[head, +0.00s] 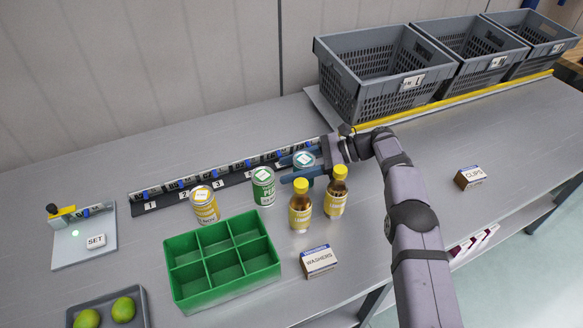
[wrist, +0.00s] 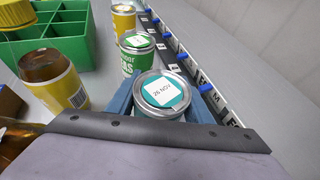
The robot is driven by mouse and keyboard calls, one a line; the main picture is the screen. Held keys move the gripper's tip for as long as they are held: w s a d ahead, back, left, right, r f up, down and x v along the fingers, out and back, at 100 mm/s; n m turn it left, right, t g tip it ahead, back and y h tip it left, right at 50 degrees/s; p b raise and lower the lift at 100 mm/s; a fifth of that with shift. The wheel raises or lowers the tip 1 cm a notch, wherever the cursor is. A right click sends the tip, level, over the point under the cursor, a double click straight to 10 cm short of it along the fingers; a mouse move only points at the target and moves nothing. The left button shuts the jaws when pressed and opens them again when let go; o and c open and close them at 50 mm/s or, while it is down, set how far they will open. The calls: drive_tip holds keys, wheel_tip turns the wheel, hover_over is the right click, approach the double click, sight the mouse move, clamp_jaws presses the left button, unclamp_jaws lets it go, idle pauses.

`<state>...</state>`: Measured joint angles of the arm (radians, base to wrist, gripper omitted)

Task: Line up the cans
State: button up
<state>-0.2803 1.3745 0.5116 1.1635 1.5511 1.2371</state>
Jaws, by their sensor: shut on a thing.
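My gripper (head: 292,170) is shut on a teal can (head: 304,160), whose lid carries a white label reading "26 NOV" in the wrist view (wrist: 163,92). The blue fingers lie on both sides of the can; whether its base touches the table is hidden. A green can (head: 263,187) stands upright to its left, near the numbered strip. A yellow can (head: 204,205) stands upright further left. In the wrist view, the green can (wrist: 137,55) and the yellow can (wrist: 123,20) are in a row beyond the held can.
A numbered strip (head: 165,204) with blue clips runs behind the cans. Two yellow-capped bottles (head: 300,208) (head: 337,190) stand close in front of my gripper. A green divided box (head: 222,265), a washers box (head: 319,261) and a clips box (head: 470,177) are nearby. Grey crates (head: 375,75) stand behind.

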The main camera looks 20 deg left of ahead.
sight(309, 159)
drive_tip(key=shift+f+b, duration=0.4)
drive_tip(key=shift+b, duration=0.05)
drive_tip(key=o, duration=1.4)
drive_tip(key=shift+f, duration=0.1)
drive_tip(key=shift+d, duration=0.1)
drive_tip(key=shift+w+d+r, duration=0.2)
drive_tip(key=shift+w+d, duration=0.05)
drive_tip(key=shift+d, duration=0.15)
drive_tip(key=b+v, duration=0.2)
drive_tip(key=v, duration=0.2)
wheel_tip(309, 159, up, 5)
drive_tip(key=p, duration=0.2)
drive_tip(key=shift+s+p, duration=0.1)
drive_tip(key=shift+p, duration=0.3)
drive_tip(key=shift+r+p, duration=1.05)
drive_tip(key=shift+r, duration=0.05)
